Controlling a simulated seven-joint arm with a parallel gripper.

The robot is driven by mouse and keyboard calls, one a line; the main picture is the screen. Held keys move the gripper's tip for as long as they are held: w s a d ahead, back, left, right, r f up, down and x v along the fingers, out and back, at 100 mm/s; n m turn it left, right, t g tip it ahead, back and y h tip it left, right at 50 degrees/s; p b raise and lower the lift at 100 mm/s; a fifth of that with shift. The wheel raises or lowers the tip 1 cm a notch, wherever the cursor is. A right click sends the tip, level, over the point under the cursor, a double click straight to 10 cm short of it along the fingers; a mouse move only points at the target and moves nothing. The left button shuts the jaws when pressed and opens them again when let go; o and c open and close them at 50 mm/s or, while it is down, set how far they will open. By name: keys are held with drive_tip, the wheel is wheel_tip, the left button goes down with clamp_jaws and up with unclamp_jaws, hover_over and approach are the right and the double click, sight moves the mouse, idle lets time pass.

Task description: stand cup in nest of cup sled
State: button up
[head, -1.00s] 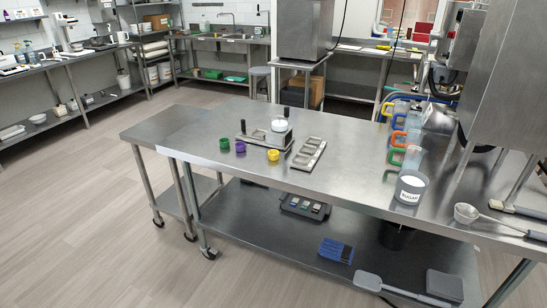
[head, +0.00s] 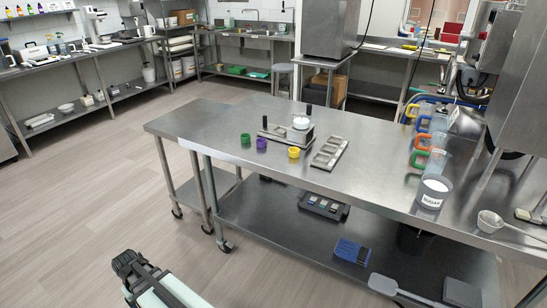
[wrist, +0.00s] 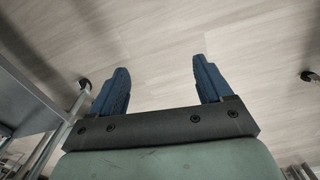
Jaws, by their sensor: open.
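A metal fixture with two black upright handles, which looks like the cup sled (head: 272,132), stands on the steel table. A round white piece (head: 301,123) sits at its right end; I cannot tell whether this is the cup. A green cup-like piece (head: 245,139), a purple one (head: 262,144) and a yellow one (head: 294,152) stand in front of it. The nest is too small to make out. My gripper (head: 125,262) is low at the lower left, over the floor and well away from the table. In the wrist view its blue fingers (wrist: 160,72) are apart and empty.
A metal frame with square openings (head: 329,153) lies right of the sled. Several coloured-handled jugs (head: 421,143), a sugar tub (head: 434,190) and a scoop (head: 490,221) stand at the right. The table's front left is bare. A lower shelf (head: 280,215) holds a dark tray (head: 325,205).

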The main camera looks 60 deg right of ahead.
drive_tip(key=w+d+r+m, duration=0.1)
drive_tip(key=w+d+r, duration=0.15)
drive_tip(key=d, duration=0.35)
drive_tip(key=w+d+r+m+t, duration=0.1)
drive_tip(key=d+r, duration=0.3)
drive_tip(key=d, duration=0.1)
drive_tip(key=w+d+r+m, duration=0.1)
drive_tip(key=w+d+r, duration=0.1)
drive_tip(key=d+r, duration=0.3)
wheel_tip(320, 180, up, 29)
drive_tip(key=m+h, duration=0.3)
drive_tip(key=m, duration=0.6)
hover_over(294, 148)
drive_tip(key=s+a, duration=0.3)
drive_tip(key=a, duration=0.3)
drive_tip(key=x, duration=1.3)
drive_tip(key=shift+w+d+f, duration=0.15)
drive_tip(key=shift+w+f, duration=0.1)
drive_tip(key=shift+w, duration=0.1)
drive_tip(key=c, duration=1.1)
